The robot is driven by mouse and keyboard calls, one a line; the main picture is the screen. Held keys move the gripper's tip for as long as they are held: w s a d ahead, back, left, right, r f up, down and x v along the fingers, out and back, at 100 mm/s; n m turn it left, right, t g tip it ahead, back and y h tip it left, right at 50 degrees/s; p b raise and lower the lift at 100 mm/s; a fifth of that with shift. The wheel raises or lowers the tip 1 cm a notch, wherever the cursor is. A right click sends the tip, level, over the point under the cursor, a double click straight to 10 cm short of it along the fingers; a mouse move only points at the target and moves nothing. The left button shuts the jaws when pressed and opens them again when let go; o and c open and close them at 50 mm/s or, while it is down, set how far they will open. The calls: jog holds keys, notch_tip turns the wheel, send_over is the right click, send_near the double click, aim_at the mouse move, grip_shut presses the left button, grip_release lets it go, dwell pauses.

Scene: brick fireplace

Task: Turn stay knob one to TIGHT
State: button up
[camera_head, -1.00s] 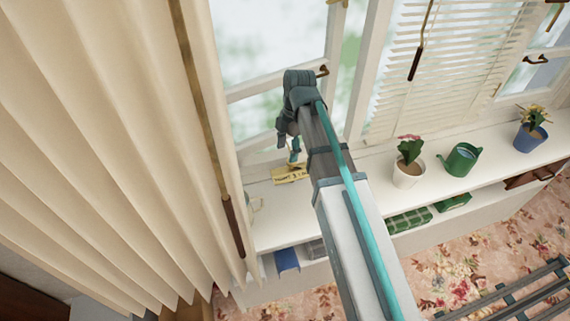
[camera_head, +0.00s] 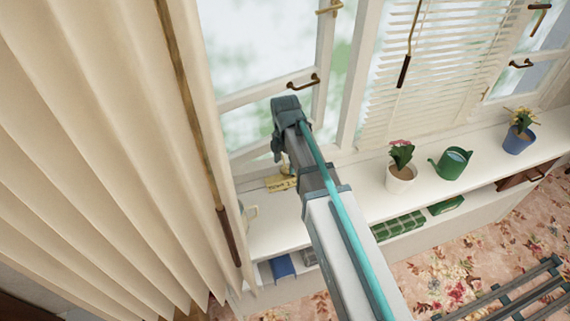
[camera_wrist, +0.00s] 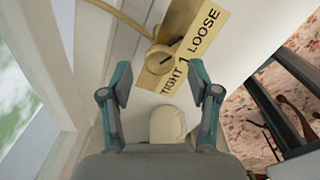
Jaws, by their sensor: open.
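Stay knob one is a round brass knob (camera_wrist: 160,58) on a yellow plate (camera_wrist: 213,32) lettered TIGHT 1 LOOSE. A dark mark shows at the knob's upper right; its exact setting is unclear. TIGHT is at the lower end of the lettering, LOOSE at the upper end. My gripper (camera_wrist: 159,70) is open, a teal-backed finger on either side of the view. The knob appears between and just beyond the fingertips, with no clear contact. In the head view the plate (camera_head: 279,185) lies on the white sill below my wrist; the knob is mostly hidden there.
A brass bar (camera_wrist: 118,16) runs to the knob. A pale rounded object (camera_wrist: 167,127) shows between the finger bases. A cream curtain (camera_head: 85,150) hangs left. A white flowerpot (camera_head: 400,178), green watering can (camera_head: 453,163) and blue pot (camera_head: 519,138) stand to the right.

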jog(key=shift+f, duration=1.05)
jog(key=c, duration=1.1)
jog(key=shift+c, duration=0.2)
